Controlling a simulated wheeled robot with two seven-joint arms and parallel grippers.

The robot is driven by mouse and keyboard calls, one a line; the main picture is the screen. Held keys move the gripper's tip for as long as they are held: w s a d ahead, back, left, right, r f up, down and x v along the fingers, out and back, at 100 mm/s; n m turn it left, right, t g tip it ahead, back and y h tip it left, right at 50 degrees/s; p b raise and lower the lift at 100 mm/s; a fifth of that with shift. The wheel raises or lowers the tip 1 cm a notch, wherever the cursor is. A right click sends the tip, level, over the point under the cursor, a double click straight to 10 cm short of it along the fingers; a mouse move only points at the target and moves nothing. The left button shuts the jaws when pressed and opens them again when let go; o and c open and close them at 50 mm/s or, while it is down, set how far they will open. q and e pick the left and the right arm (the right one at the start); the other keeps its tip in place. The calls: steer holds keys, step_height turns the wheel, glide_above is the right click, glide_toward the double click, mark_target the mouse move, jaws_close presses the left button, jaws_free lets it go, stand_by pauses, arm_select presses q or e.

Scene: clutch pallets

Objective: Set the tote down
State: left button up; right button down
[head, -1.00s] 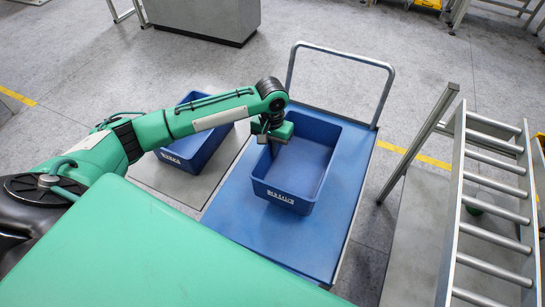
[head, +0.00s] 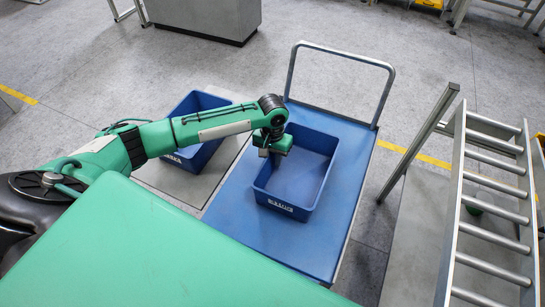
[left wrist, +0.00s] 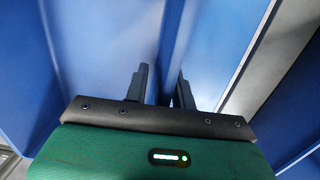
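The blue tote (head: 281,208) is upright over the blue deck of the cart (head: 235,215), and its inside looks empty. My left gripper (head: 274,160) is at the tote's left wall. In the left wrist view the two dark fingers (left wrist: 160,88) stand either side of that wall, with the tote's inside (left wrist: 100,45) to the left. The gripper looks shut on the wall, though the contact itself is hard to see. I cannot tell whether the tote's base touches the deck. My right gripper is not in view.
A second blue tote (head: 205,152) stands left of the cart on a grey platform (head: 190,184), partly hidden by my left arm. The cart's metal handle (head: 343,54) rises at the back. A metal ladder (head: 490,200) stands at the right. Deck shows free around the tote.

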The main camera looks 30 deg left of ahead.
arm_select(q)
step_height(320, 180, up, 12)
steer(key=b, duration=0.1)
steer(key=shift+w+a, duration=0.2)
steer(key=shift+w, duration=0.2)
steer(key=shift+r, duration=0.1)
stand_by(0.5)
